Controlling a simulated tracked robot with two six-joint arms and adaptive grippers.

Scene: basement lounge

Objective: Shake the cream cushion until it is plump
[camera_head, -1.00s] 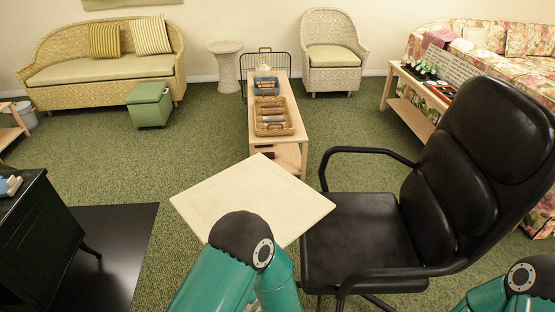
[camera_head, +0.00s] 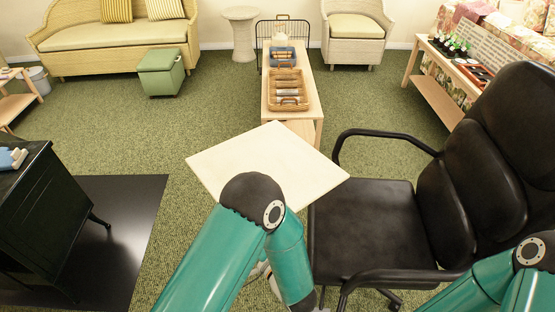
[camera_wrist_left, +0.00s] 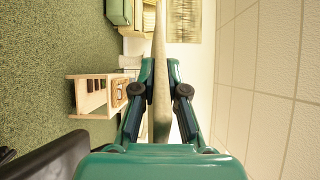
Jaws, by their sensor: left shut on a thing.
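The cream cushion (camera_head: 265,160) shows in the head view as a flat, pale square, held in the air in front of the low wooden table. In the left wrist view the cushion (camera_wrist_left: 159,40) is seen edge-on as a thin upright strip. My left gripper (camera_wrist_left: 160,78) is shut on the cushion, with one finger on each side of it. In the head view my left arm hides that gripper and the cushion's near corner. My right arm shows at the lower right of the head view, but its gripper is out of view.
A black office chair (camera_head: 365,225) stands close at the right, near the cushion. A black cabinet (camera_head: 40,215) stands at the left. The low wooden table (camera_head: 313,105) holds baskets (camera_head: 287,103). A green ottoman (camera_head: 160,75) stands before the wicker sofa (camera_head: 110,45). Green carpet lies open between.

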